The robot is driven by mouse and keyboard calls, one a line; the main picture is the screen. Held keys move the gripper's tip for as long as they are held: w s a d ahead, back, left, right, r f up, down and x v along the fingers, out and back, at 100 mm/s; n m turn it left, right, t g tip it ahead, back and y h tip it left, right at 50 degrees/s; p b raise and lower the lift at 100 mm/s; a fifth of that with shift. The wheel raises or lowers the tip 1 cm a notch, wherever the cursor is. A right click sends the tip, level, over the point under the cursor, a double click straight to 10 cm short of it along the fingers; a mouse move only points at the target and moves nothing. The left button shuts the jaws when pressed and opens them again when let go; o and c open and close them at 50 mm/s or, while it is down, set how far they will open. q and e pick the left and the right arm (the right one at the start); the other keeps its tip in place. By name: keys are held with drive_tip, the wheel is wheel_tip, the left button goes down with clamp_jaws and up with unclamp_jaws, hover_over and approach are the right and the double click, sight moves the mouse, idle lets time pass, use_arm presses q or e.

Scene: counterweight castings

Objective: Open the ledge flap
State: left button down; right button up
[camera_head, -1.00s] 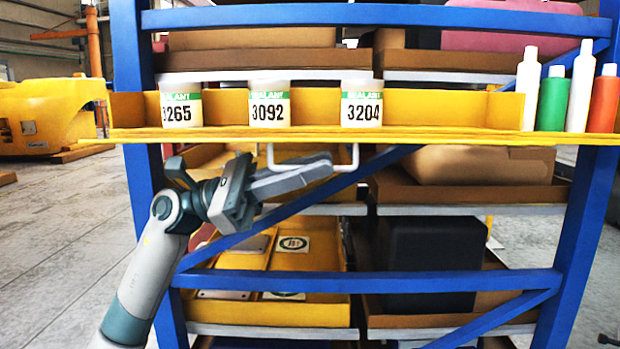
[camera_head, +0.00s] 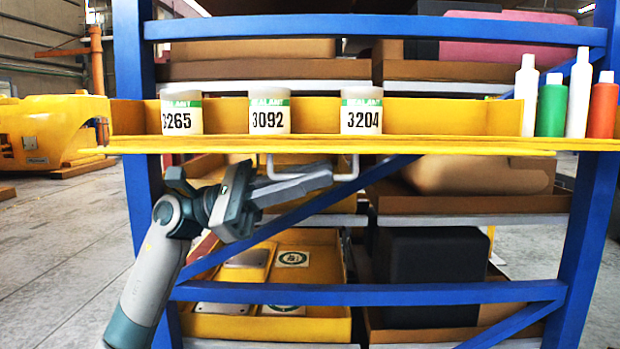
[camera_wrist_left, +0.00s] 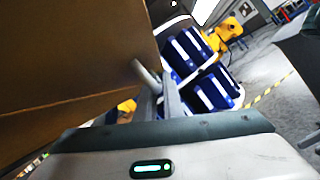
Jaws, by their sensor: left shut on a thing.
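The yellow ledge flap (camera_head: 420,144) lies roughly level across the blue rack in the head view. A white U-shaped handle (camera_head: 356,168) hangs below its front edge. My left gripper (camera_head: 318,178) comes in from the lower left, just under the ledge, and is shut on the handle's lower bar. In the left wrist view the light handle bar (camera_wrist_left: 147,76) meets the grey fingers (camera_wrist_left: 170,98). The fingers partly hide the bar. My right gripper is not in view.
Three labelled tubs, 3265 (camera_head: 182,112), 3092 (camera_head: 269,111) and 3204 (camera_head: 361,111), stand on the ledge. Several bottles, one of them green (camera_head: 551,105), stand at its right end. A blue diagonal brace (camera_head: 380,178) runs behind the handle. Open floor (camera_head: 65,230) lies left.

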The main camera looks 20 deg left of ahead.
use_arm(q)
drive_tip(key=c, duration=2.2)
unclamp_jaws()
drive_tip(key=shift+a, duration=0.15)
